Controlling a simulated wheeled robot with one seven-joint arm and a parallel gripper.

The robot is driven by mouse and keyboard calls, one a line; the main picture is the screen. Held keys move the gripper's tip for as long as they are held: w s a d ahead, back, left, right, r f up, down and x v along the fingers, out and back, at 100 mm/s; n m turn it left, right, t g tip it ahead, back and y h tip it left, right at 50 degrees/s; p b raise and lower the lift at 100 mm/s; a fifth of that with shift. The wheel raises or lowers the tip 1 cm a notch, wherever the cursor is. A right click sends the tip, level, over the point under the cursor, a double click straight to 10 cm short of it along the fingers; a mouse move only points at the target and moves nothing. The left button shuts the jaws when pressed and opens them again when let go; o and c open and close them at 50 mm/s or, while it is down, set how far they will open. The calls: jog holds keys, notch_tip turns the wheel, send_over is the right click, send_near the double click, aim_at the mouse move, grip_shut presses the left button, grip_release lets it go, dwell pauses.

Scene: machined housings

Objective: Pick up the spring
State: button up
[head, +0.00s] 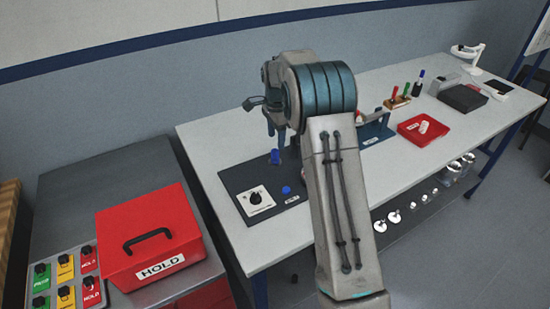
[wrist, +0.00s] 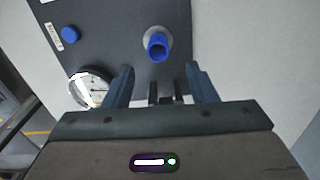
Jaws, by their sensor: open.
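I cannot make out a coiled spring for certain in either view. A blue hollow cylinder (wrist: 157,46) with a pale round base stands on a dark mat (wrist: 112,22), just beyond my fingertips; it also shows in the head view (head: 275,157) below the fingers. My gripper (wrist: 158,68) is open and its two blue fingers are spread, with nothing held between them. In the head view my gripper (head: 275,135) points down over the mat, partly hidden by my own arm. A blue round cap (wrist: 69,34) lies on the mat to the left.
A round dial (wrist: 92,88) lies near the left finger. A red HOLD box (head: 152,243) stands on the left bench. Along the table are a red tray (head: 408,137) with a pale part, a pen rack (head: 397,102) and a dark box (head: 462,98).

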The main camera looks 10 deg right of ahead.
aim_at(275, 151)
jog(key=f, duration=0.2)
jog(key=f+p, duration=0.1)
jog(key=f, duration=0.4)
jog(key=shift+s+a+f, duration=0.15)
jog(key=shift+a, duration=0.1)
grip_shut()
